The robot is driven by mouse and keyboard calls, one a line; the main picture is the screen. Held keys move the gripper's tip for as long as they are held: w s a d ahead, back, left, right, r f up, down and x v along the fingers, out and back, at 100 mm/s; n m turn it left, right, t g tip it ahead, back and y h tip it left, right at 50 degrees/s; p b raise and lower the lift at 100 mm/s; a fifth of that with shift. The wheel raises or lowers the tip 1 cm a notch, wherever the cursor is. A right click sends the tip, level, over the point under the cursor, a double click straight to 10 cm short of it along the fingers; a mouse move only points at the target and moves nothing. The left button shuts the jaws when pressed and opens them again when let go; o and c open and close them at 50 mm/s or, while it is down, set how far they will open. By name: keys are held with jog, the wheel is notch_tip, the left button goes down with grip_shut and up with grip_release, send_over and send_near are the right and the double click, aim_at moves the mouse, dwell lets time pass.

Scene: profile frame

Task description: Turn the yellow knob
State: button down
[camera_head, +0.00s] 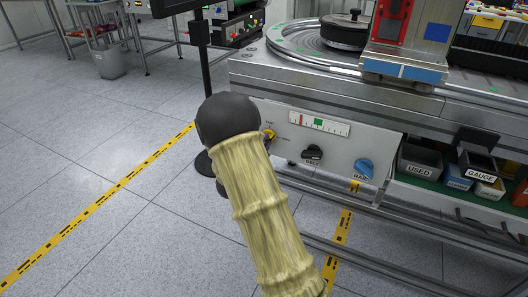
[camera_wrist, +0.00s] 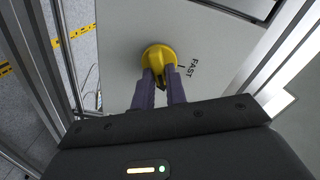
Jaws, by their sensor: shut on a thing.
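The yellow knob (camera_wrist: 158,56) is on a light grey panel in the wrist view, with the word FAST printed to its right. My gripper (camera_wrist: 160,76) has its two dark fingers shut on the knob's grip, from below in the picture. In the head view the knob (camera_head: 269,134) shows only in part at the left end of the panel. My black wrist and sleeved arm cover the area beside it, and my fingers are hidden there.
A black knob (camera_head: 312,154) and a blue knob (camera_head: 364,168) sit to the right on the same panel, below a gauge strip (camera_head: 319,124). Labelled bins (camera_head: 419,160) stand further right. A metal rail (camera_head: 380,262) runs below. The floor at left is open.

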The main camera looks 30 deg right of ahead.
jog(key=shift+f+m+b, duration=0.15)
jog(key=shift+m+b, duration=1.2)
jog(key=shift+b, duration=0.35)
jog(key=shift+f+m+b, duration=0.1)
jog(key=shift+m+b, duration=1.25)
jog(key=shift+b, duration=0.3)
jog(key=c, duration=1.4)
grip_release()
jog(key=shift+r, duration=0.1)
jog(key=shift+c, duration=0.2)
jog(key=p+v, duration=0.4)
jog(key=v, duration=1.3)
jog(key=shift+s+a, duration=0.2)
